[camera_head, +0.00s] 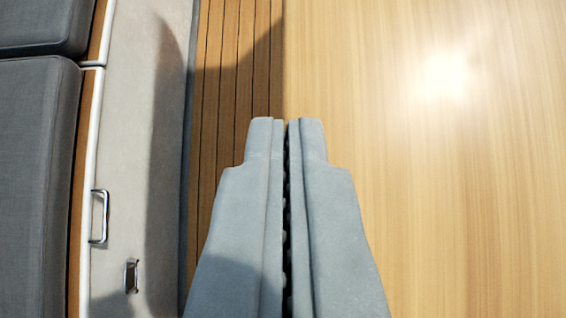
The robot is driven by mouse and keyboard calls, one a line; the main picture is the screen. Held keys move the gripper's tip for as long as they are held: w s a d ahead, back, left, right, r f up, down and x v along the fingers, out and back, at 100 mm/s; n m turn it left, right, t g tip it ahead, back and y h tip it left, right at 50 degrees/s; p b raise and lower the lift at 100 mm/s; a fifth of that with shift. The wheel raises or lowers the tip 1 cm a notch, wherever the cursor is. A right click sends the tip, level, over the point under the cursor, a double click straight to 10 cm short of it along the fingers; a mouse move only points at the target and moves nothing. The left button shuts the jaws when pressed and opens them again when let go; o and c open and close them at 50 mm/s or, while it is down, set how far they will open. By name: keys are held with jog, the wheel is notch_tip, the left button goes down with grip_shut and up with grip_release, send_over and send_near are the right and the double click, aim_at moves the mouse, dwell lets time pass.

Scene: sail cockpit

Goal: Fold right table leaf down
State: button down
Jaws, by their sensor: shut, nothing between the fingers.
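A broad pale wooden table surface (460,190) fills the right half of the view, with a bright glare spot near its top. Its straight left edge runs down the picture above my gripper. I cannot tell from this view which leaf it is, and no hinge shows. My gripper (287,122) is shut and empty, its two grey fingers side by side and pointing up the picture. The fingertips overlap the table's left edge in the picture. Whether they touch it, I cannot tell.
Left of the table edge lies a slatted teak floor (228,90). Beyond it stands a pale bench side (130,130) with a metal handle (99,217) and a small latch (131,276). Dark grey cushions (35,170) lie at the far left.

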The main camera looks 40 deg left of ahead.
jog(key=shift+w+a+f, duration=0.1)
jog(key=shift+w+f, duration=0.05)
jog(key=shift+f, duration=1.05)
jog(key=shift+w+a+f, duration=0.1)
jog(key=shift+w+f, duration=0.05)
jog(key=shift+f, duration=1)
